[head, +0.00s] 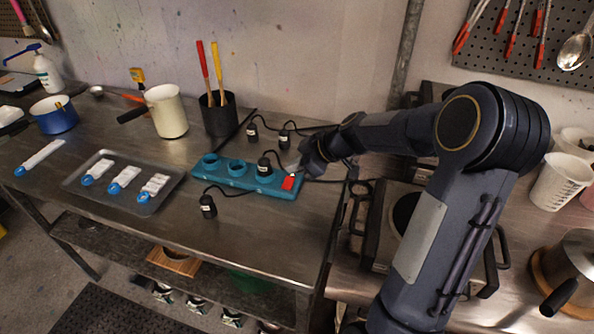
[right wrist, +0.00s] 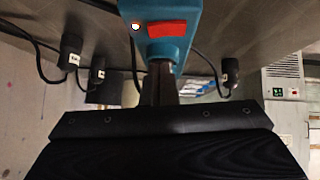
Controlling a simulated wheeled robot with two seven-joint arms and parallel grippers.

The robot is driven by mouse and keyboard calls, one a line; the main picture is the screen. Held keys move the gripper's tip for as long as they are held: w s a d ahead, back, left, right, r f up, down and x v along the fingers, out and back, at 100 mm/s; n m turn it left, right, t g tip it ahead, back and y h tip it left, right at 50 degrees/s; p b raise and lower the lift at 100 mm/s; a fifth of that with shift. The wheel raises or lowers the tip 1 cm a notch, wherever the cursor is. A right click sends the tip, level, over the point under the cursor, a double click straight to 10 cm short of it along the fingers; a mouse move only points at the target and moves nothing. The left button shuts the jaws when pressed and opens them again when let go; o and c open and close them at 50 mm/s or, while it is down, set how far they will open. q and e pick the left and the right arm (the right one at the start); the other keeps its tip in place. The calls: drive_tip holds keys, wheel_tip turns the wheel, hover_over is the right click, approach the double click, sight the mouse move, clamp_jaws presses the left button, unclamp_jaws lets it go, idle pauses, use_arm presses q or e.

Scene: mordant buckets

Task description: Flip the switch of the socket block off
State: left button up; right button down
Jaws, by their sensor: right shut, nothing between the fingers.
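The teal socket block (head: 244,176) lies on the steel table, with a row of round sockets and a red switch (head: 288,183) at its right end. One black plug (head: 264,166) sits in a socket. In the right wrist view, the red switch (right wrist: 167,29) is close, beside a small lit lamp (right wrist: 136,27). My right gripper (head: 296,168) is at the block's right end, by the switch. In the right wrist view its fingers (right wrist: 159,75) are together and empty, just by the switch. I cannot tell whether they touch the block. My left gripper is not in view.
Loose black plugs lie behind the block (head: 284,140) and in front of it (head: 208,206), with cables on the table. A black pot (head: 219,117) with sticks and a cream pot (head: 167,111) stand behind. A metal tray (head: 148,207) lies left.

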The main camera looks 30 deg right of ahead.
sight(290, 179)
drive_tip(key=shift+d+f, duration=0.15)
drive_tip(key=shift+f, duration=0.75)
drive_tip(key=shift+d+f, duration=0.15)
drive_tip(key=shift+f, duration=0.7)
drive_tip(key=shift+w+d+f+b, duration=0.1)
drive_tip(key=shift+w+f+b, duration=0.05)
drive_tip(key=shift+f+b, duration=0.4)
drive_tip(key=shift+r, duration=0.3)
drive_tip(key=shift+f+y, duration=0.1)
drive_tip(key=shift+y, duration=0.2)
